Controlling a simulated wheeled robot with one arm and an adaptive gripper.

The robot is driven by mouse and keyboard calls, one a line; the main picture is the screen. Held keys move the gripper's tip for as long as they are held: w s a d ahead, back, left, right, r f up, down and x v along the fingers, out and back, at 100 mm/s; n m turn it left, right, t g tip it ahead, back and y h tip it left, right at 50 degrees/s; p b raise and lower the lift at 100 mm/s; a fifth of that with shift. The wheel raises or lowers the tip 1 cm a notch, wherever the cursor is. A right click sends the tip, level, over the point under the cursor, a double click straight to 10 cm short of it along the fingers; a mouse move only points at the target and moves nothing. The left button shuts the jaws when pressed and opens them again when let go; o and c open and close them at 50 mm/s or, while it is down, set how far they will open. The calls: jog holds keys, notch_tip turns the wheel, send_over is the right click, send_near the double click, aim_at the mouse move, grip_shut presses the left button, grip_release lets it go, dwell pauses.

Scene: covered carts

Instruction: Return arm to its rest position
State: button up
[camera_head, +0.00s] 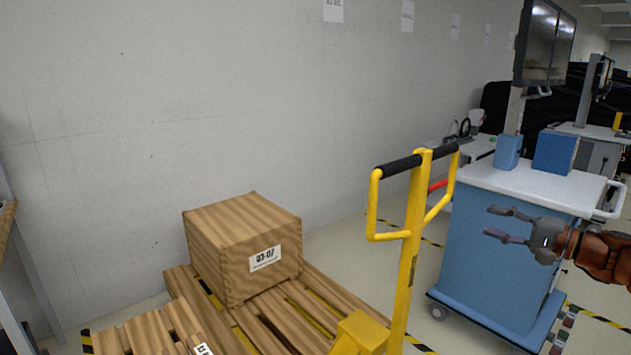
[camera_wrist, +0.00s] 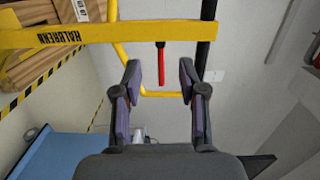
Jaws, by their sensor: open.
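My gripper (camera_head: 500,224) is at the right of the head view, with its fingers spread and pointing left. It appears in front of the blue cart (camera_head: 492,235), and nothing is between its fingers. In the wrist view my gripper (camera_wrist: 160,90) is also open and empty. Beyond its fingertips there are the yellow pallet-jack handle (camera_wrist: 90,34) and a red lever (camera_wrist: 161,62). The gap between gripper and handle cannot be told exactly. The arm behind the gripper is orange-brown and leaves the head view at the right edge.
The yellow pallet jack (camera_head: 408,255) stands left of my gripper. A wooden box (camera_head: 240,240) sits on a pallet (camera_head: 325,300). The blue cart carries blue boxes (camera_head: 556,152) and a monitor (camera_head: 543,45). A grey wall (camera_head: 200,100) closes off the back.

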jog(key=s+a+r+n+g+p, duration=0.1)
jog(key=s+a+n+g, duration=0.1)
jog(key=a, duration=0.5)
jog(key=s+a+r+n+g+y, duration=0.1)
jog(key=s+a+r+n+g, duration=0.15)
jog(key=a, duration=0.35)
jog(key=s+a+n+g+p, duration=0.1)
jog(key=s+a+g, duration=0.1)
jog(key=a, duration=0.5)
jog(key=s+a+f+n+g+h, duration=0.2)
jog(key=s+a+f+n+g, duration=0.15)
jog(key=s+a, duration=0.65)
jog(key=s+a+f+g+h+p, duration=0.2)
jog(key=s+f+h, duration=0.1)
jog(key=s, duration=0.4)
jog(key=s+d+f+g+h+p, duration=0.1)
jog(key=s+d+f+h, duration=0.3)
jog(key=s, duration=0.5)
jog(key=s+d+f+g+h, duration=0.1)
jog(key=s+d+f+h, duration=0.3)
jog(key=s, duration=0.6)
jog(key=d+f, duration=0.1)
jog(key=d, duration=0.1)
jog(key=shift+s+d+f+p, duration=0.15)
jog(key=shift+d+f+p, duration=0.15)
jog(key=shift+p, duration=0.1)
